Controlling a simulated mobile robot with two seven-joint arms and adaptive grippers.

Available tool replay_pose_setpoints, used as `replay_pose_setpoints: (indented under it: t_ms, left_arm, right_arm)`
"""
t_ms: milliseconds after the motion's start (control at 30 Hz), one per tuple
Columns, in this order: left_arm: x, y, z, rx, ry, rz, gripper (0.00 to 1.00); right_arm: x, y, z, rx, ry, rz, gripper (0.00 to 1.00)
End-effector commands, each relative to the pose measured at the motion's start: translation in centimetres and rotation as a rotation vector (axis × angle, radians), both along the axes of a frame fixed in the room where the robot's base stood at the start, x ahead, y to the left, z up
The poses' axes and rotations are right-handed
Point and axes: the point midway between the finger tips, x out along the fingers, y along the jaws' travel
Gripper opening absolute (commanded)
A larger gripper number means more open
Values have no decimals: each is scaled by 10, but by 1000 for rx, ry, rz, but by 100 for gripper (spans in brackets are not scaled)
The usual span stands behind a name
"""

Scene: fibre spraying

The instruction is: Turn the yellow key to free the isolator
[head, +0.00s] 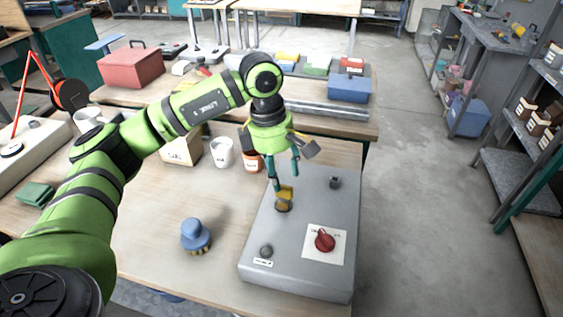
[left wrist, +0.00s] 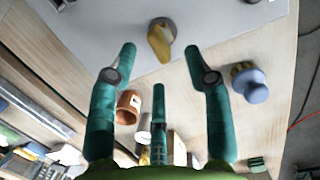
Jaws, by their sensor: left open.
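The yellow key (head: 286,192) stands in a round lock on top of a grey box (head: 305,200). In the left wrist view the key (left wrist: 159,44) lies beyond and between the two front fingertips, with clear space on both sides. The red isolator knob (head: 325,240) sits on a white plate at the box's near right. My left gripper (head: 284,180) points down over the box, its teal fingers close by the key. It is open and empty, and its fingers (left wrist: 158,65) are spread. My right gripper is out of view.
A black knob (head: 266,251) and a small dark block (head: 335,182) stand on the box. A blue-handled brush (head: 195,236) is on the table to the left. A white cup (head: 222,152) and an orange-brown jar (head: 252,161) stand behind.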

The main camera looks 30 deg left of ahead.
Motion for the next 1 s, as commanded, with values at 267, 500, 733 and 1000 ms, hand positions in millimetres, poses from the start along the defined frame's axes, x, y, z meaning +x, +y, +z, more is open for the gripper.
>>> replay_pose_setpoints:
  t_ms: [267,500,733,1000]
  left_arm:
    - [1,-6,-38,0,4,0,50]
    - [2,-8,-51,0,1,1,50]
    - [2,-8,-52,-1,0,0,38]
    - [2,-8,-51,-1,1,0,0]
  right_arm:
    - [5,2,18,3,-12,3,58]
    - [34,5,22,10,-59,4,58]
    - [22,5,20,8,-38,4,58]
    - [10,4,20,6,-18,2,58]
